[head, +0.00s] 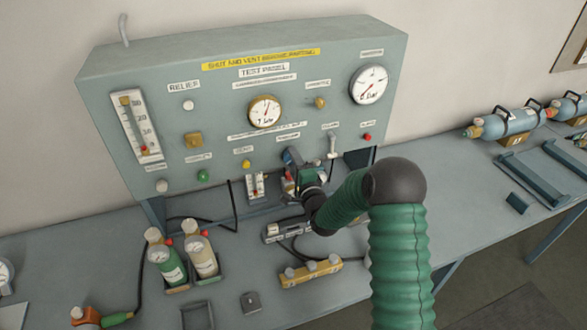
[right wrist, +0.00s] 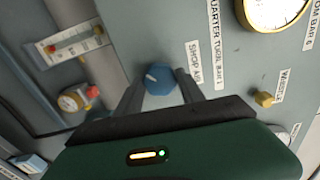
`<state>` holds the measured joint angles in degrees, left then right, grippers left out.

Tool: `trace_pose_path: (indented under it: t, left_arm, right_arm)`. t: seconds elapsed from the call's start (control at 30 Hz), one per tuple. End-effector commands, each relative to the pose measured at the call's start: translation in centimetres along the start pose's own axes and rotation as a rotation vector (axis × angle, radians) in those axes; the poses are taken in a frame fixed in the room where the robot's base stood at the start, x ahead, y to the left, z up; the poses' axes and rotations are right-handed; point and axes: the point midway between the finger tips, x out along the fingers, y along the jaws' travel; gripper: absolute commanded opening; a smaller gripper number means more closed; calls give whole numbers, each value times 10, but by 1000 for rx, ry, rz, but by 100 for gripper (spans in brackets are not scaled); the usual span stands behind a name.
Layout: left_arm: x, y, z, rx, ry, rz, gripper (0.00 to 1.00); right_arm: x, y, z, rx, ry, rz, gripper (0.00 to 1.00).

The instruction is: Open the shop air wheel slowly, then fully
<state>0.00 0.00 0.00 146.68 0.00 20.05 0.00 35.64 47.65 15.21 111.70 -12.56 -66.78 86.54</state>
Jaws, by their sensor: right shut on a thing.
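The shop air wheel (right wrist: 160,78) is a small blue knob on the grey test panel, next to a white label reading SHOP AIR (right wrist: 194,64) in the right wrist view. My right gripper (right wrist: 160,86) has one dark finger on each side of the wheel and is shut on it. In the head view my right gripper (head: 292,160) is at the lower middle of the panel (head: 225,90), and the gripper and arm largely hide the wheel. How far the wheel is turned I cannot tell. My left gripper is not in view.
A brass-rimmed gauge (head: 266,112) and a larger white gauge (head: 370,84) are on the panel. Two small cylinders (head: 167,262) stand on the bench at left. Blue-grey cylinders (head: 507,122) lie at far right.

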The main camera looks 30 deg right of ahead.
Motion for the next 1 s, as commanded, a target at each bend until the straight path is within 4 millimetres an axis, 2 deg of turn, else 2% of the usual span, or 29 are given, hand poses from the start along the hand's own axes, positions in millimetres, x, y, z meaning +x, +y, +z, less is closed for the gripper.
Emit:
trace_pose_path:
  t: [0.03, 1.0]
  left_arm:
    - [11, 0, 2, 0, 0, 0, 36]
    - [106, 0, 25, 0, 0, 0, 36]
  right_arm:
    - [-1, 9, 1, -43, -3, 9, 5]
    - [-1, 15, 0, -964, -10, 13, 5]
